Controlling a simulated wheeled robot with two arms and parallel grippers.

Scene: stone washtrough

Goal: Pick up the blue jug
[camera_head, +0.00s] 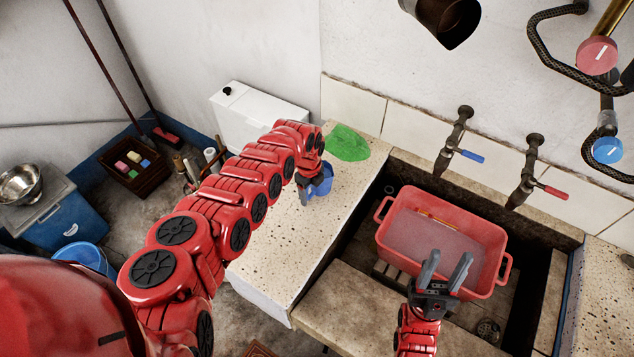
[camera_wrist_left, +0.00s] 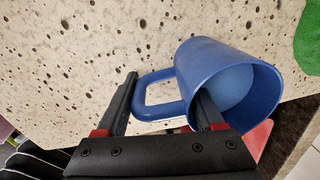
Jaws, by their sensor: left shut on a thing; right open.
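The blue jug (camera_head: 323,181) is on the speckled stone counter (camera_head: 282,228), partly hidden by my left arm. In the left wrist view the jug (camera_wrist_left: 232,75) shows its round open mouth and its loop handle (camera_wrist_left: 150,92). My left gripper (camera_head: 304,190) is at the jug. In the wrist view its fingers (camera_wrist_left: 168,92) are spread to either side of the handle, one overlapping the jug's body, and they hold the jug. Whether the jug's base touches the counter cannot be told. My right gripper (camera_head: 445,268) is open and empty, over the red basin's near edge.
A green cloth (camera_head: 347,143) lies on the counter behind the jug. A red basin (camera_head: 400,243) with water stands in the stone trough, below two taps (camera_head: 455,140) with blue and red handles. A white box (camera_head: 255,115) stands behind my left arm.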

